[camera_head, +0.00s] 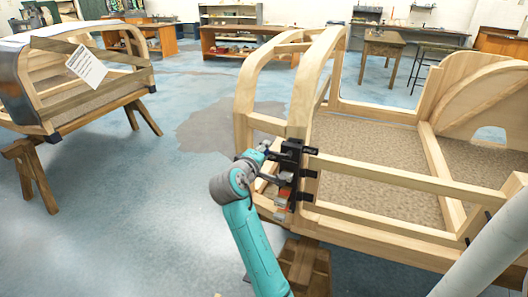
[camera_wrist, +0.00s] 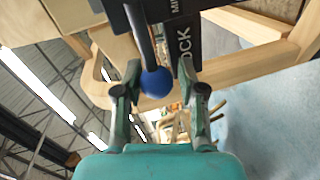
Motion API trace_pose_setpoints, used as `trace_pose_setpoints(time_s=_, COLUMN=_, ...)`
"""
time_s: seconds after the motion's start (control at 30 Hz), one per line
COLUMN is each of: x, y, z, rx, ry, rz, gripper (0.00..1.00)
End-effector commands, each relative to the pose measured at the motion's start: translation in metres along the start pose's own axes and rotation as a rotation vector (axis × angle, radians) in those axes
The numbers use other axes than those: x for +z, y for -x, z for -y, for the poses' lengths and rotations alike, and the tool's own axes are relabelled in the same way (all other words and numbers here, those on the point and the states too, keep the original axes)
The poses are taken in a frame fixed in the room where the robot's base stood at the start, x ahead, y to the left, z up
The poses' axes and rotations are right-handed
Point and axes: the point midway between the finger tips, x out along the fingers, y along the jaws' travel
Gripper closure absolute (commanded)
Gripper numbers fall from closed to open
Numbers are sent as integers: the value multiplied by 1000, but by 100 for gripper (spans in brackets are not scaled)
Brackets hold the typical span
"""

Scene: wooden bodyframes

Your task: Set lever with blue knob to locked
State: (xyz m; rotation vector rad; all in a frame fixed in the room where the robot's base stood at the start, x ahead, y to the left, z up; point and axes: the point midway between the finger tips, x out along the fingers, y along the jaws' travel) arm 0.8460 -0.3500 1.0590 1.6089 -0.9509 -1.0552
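The blue knob (camera_wrist: 156,82) is at the end of a dark lever (camera_wrist: 143,38) in the wrist view. The lever runs up from the knob, next to a black panel (camera_wrist: 187,50) with white letters, partly readable as "OCK". In the head view my gripper (camera_head: 266,160) is at the black panel (camera_head: 290,165) on the wooden frame's front post. The blue knob cannot be made out there.
The wooden bodyframe (camera_head: 385,180) surrounds the panel, with rails to the right and a curved post above. A second bodyframe (camera_head: 75,110) stands on trestles at the left. Blue floor (camera_head: 160,200) between them is clear. Workbenches (camera_head: 250,45) line the back.

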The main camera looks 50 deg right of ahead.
Motion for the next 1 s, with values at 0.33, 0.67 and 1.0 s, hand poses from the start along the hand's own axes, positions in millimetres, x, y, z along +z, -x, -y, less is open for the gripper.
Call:
trace_pose_setpoints(time_s=0.33, x=0, y=1, z=-1, rx=2, ry=-2, rz=-1, gripper=43)
trace_pose_setpoints(time_s=0.67, x=-2, y=42, z=-1, rx=3, ry=-2, rz=-5, gripper=43)
trace_pose_setpoints(time_s=1.0, x=-1, y=103, z=0, rx=1, ry=-2, rz=-3, gripper=43)
